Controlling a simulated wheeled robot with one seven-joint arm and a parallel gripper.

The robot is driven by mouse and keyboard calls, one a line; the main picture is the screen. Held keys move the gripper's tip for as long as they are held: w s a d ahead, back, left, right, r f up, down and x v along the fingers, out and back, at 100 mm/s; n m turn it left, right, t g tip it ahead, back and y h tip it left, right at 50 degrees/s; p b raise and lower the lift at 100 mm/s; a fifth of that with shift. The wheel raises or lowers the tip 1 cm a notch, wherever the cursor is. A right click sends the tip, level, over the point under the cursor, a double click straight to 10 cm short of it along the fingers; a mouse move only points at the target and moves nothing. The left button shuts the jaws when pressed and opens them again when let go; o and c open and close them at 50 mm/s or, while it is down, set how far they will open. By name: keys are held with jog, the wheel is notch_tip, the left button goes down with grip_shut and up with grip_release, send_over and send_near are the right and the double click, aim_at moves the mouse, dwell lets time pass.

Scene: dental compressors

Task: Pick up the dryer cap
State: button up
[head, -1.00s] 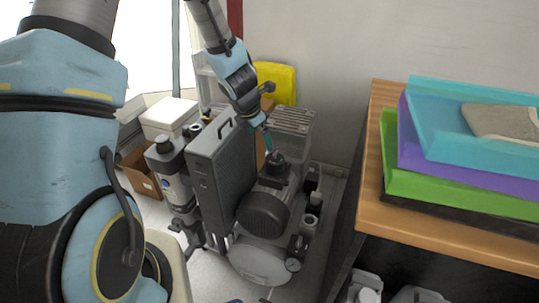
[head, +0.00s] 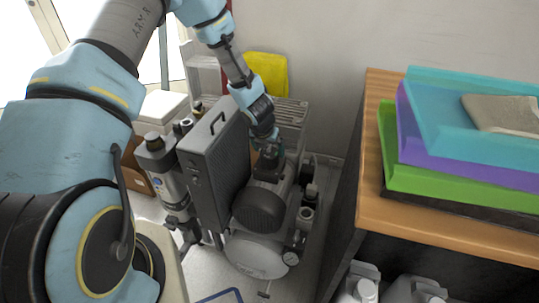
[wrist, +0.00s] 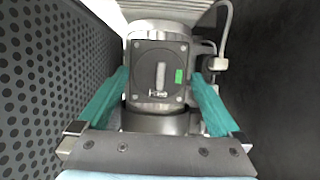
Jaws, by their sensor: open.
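A dark cylinder with a black cap (head: 153,139) on top stands left of the grey panel; I cannot tell for sure whether this is the dryer cap. My gripper (head: 268,154) is away from it, to the right of the panel, low over the top of the compressor (head: 258,210). In the wrist view my gripper (wrist: 160,80) is open, its two teal fingers on either side of a grey compressor part (wrist: 160,72) with a square dark plate and a green label. I cannot tell whether the fingers touch it. In the head view the fingertips are mostly hidden.
The tall grey panel (head: 213,160) stands close on the left of my gripper, and its perforated face (wrist: 50,80) fills the wrist view's left side. A wooden-topped bench (head: 385,215) with coloured trays (head: 440,180) is at right. White jugs (head: 362,285) stand below it.

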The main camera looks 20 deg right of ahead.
jog(key=shift+x, duration=1.5)
jog(key=shift+a, duration=0.1)
jog(key=c, duration=1.3)
